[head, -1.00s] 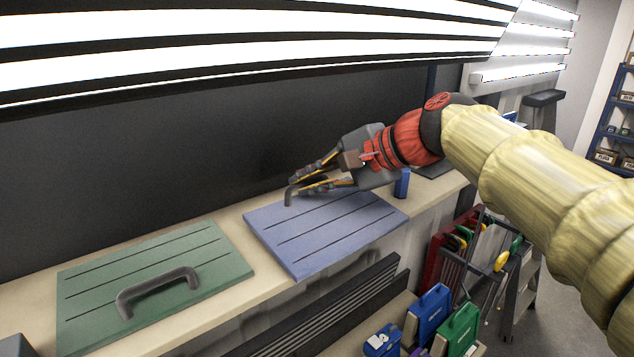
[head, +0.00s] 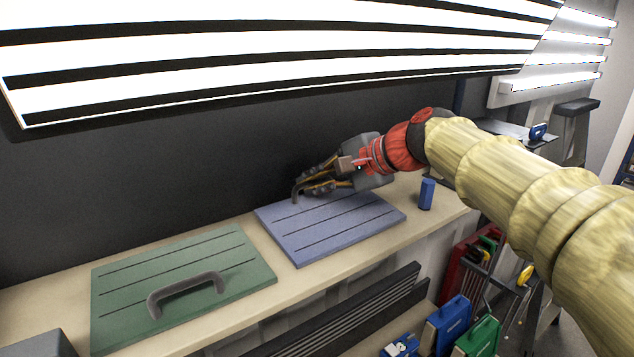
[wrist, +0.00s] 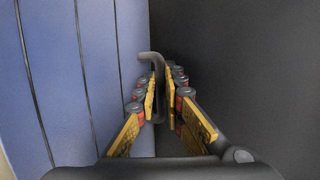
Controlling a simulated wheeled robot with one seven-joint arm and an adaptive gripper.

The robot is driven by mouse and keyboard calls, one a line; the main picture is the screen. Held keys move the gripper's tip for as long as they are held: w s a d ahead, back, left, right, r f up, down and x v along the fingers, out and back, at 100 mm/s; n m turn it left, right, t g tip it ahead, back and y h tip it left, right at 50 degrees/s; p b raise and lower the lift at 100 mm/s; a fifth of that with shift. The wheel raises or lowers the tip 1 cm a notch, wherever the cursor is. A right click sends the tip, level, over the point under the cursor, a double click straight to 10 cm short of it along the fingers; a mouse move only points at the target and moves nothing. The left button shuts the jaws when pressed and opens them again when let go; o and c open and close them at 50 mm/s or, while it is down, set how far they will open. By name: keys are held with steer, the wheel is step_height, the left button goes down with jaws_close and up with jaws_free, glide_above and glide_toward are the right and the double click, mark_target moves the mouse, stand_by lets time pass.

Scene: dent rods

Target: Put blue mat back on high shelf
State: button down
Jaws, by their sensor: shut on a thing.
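The blue mat (head: 330,225) is a flat board with dark grooves. The fingers hide part of the handle. I cannot tell whether the mat is lifted at all.
A green mat (head: 185,262) with a dark handle lies to the left on the same shelf. A small blue block (head: 427,194) stands to the right of the blue mat. A dark wall is close behind, and a bright light panel (head: 270,50) hangs above. Coloured cases stand below.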

steer(key=shift+f, duration=0.4)
steer(key=c, duration=1.8)
jaws_free()
steer(key=shift+s+d+r, duration=0.1)
